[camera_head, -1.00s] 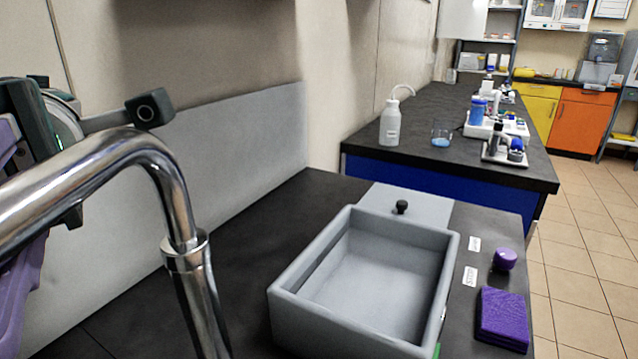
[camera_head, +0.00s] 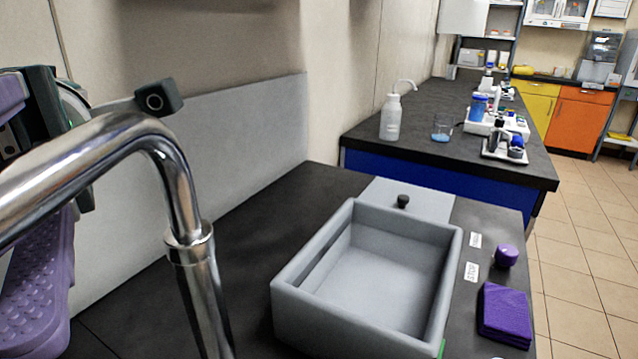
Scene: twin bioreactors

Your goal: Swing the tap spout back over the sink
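The chrome tap spout (camera_head: 85,158) fills the left foreground. It runs from the left edge, bends down at a collar (camera_head: 188,240) and joins an upright chrome pipe (camera_head: 207,305). The spout points left, away from the grey sink basin (camera_head: 455,275), which is empty and stands to the right of the pipe. My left gripper is behind the spout at the left; one dark fingertip (camera_head: 160,97) shows above the bend. The rest of its jaws is hidden by the pipe, and I cannot tell whether it touches the spout. My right gripper is out of view.
A black knob (camera_head: 402,201) stands behind the basin. A purple cap (camera_head: 506,255) and purple pad (camera_head: 504,316) lie on the dark counter to its right. A white bottle (camera_head: 391,117) and beaker (camera_head: 442,128) stand on the bench behind. A grey panel (camera_head: 235,140) lines the wall.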

